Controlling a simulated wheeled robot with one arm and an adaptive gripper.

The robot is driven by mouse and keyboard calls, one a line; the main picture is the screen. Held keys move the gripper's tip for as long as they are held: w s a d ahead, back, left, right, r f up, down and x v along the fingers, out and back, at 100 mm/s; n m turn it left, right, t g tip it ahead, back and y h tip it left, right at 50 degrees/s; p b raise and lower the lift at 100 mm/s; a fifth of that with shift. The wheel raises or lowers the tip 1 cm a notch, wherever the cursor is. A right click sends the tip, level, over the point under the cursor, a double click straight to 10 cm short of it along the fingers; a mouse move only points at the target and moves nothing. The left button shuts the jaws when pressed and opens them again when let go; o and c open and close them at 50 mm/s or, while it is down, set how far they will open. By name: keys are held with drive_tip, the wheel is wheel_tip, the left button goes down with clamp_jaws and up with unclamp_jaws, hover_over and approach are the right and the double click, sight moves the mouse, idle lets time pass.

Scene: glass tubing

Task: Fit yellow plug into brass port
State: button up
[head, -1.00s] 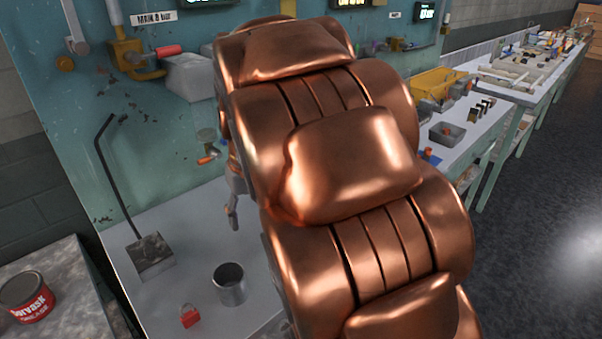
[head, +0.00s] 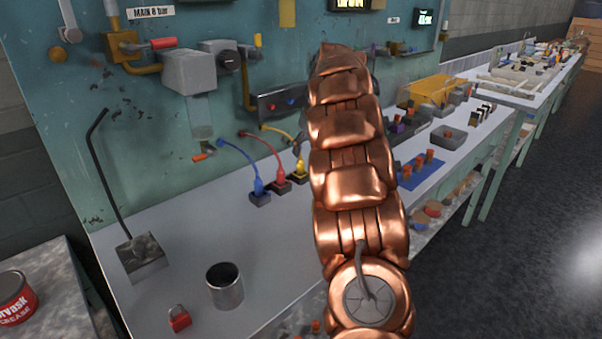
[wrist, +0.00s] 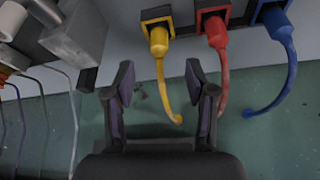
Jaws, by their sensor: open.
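The yellow plug (head: 299,168) stands in a dark square holder on the bench, just left of my arm in the head view, with a yellow cable rising behind it. In the wrist view, the yellow plug (wrist: 158,40) sits in its holder beyond my fingertips. My gripper (wrist: 157,85) is open and empty, its two fingers apart, with the yellow cable curving down between them near the right finger. In the head view my arm hides the gripper. I cannot make out the brass port; a dark panel (head: 262,104) on the wall is partly behind my arm.
A red plug (head: 280,184) and a blue plug (head: 258,187) stand in holders left of the yellow one. A metal cup (head: 225,290), red padlock (head: 179,318) and a block with a bent rod (head: 142,259) stand farther left. The bench between them is clear.

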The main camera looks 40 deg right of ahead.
sight(301, 161)
drive_tip(key=shift+p+x, duration=0.3)
drive_tip(key=shift+x, duration=1.4)
drive_tip(key=shift+w+p+x, duration=0.15)
drive_tip(key=shift+p+x, duration=0.05)
drive_tip(key=shift+x, duration=0.95)
drive_tip(key=shift+w+p+x, duration=0.2)
drive_tip(key=shift+x, duration=0.9)
drive_tip(key=shift+d+r, duration=0.1)
clamp_jaws()
